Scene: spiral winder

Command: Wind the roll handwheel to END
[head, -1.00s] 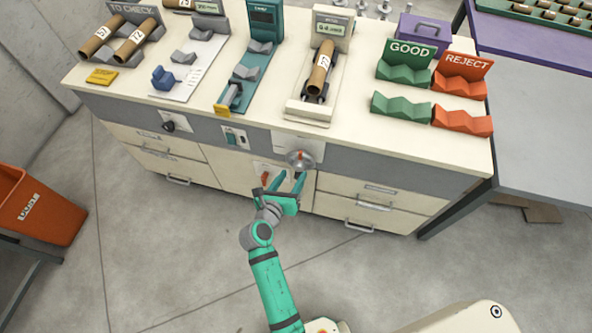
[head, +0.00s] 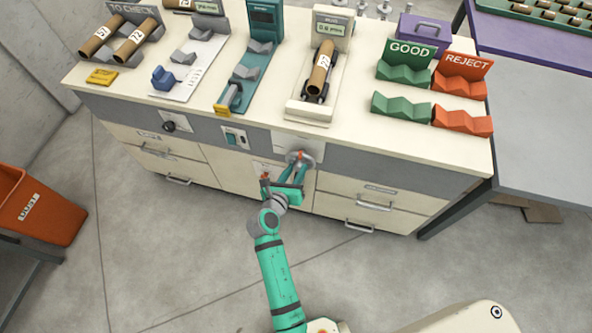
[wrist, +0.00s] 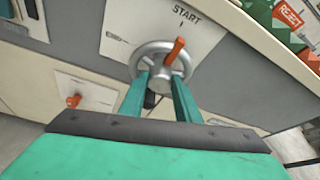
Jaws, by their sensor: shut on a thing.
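The roll handwheel (wrist: 165,45) is a grey metal wheel with an orange grip (wrist: 174,52) on a pale plate in the bench front. It also shows in the head view (head: 309,159). The plate reads START with a tick mark above the wheel; I see no END label. The orange grip sits slightly right of the wheel's top in the wrist view. My gripper (wrist: 163,82) has its two teal fingers at the wheel's middle and lower part and is shut on the handwheel. The exact part held between the fingertips is unclear. My gripper also shows in the head view (head: 295,165).
A second plate with a small orange lever (wrist: 73,100) sits lower left of the wheel. Above on the bench, a cardboard roll (head: 321,68) rests in a gauge with a display (head: 330,28). Green GOOD (head: 403,75) and orange REJECT (head: 460,86) racks stand right. Drawer handles protrude beside my arm.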

